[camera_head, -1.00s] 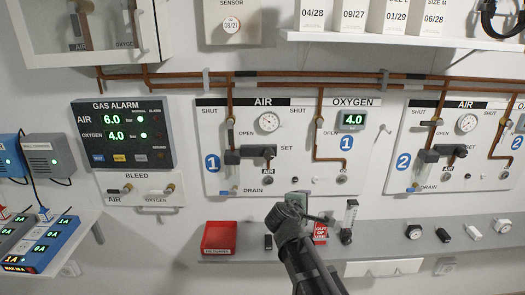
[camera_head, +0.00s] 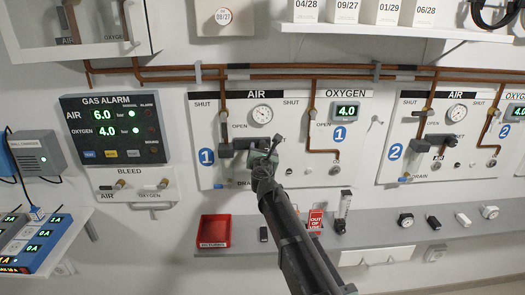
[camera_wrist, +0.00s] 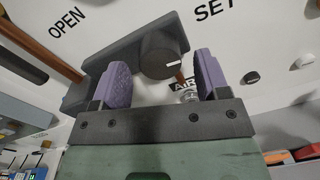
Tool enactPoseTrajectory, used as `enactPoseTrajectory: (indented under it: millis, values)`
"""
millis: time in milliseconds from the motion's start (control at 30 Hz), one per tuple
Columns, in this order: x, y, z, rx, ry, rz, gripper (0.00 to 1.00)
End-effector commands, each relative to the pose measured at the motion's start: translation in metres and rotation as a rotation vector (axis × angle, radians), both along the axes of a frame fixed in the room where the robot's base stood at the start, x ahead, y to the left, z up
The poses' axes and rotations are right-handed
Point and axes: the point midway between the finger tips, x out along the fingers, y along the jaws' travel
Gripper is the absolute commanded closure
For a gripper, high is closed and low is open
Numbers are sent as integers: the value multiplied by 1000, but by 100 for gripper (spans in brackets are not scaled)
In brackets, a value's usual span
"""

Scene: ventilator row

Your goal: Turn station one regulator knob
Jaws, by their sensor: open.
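The station one regulator knob (camera_wrist: 160,56) is a dark round knob with a white pointer mark, at the end of a dark regulator body (camera_wrist: 105,75) in the wrist view. My gripper (camera_wrist: 160,75) is open, with one purple finger to the left of the knob and one to the right. The fingers appear apart from the knob, and I cannot tell how deep they reach around it. In the head view my gripper (camera_head: 264,156) is at the station one panel (camera_head: 290,100) and hides the knob. The regulator body (camera_head: 233,147) shows left of it.
A silver AIR outlet (camera_wrist: 188,93) is close behind the right finger. Below the panel, a shelf (camera_head: 375,235) carries a red tray (camera_head: 214,230), a red OUT OF USE tag (camera_head: 315,220) and a flowmeter (camera_head: 343,210). The station two panel (camera_head: 430,130) is to the right.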

Motion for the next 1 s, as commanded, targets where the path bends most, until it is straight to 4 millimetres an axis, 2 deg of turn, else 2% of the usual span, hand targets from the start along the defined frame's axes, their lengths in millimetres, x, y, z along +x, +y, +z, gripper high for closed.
enactPoseTrajectory:
  millis: [33,100,300,633,1000]
  values:
    - [8,1,0,0,0,0,31]
    - [11,1,0,0,0,-1,31]
    - [10,0,0,1,0,-1,31]
    - [10,0,0,1,0,-1,81]
    - [10,0,0,57,8,-1,81]
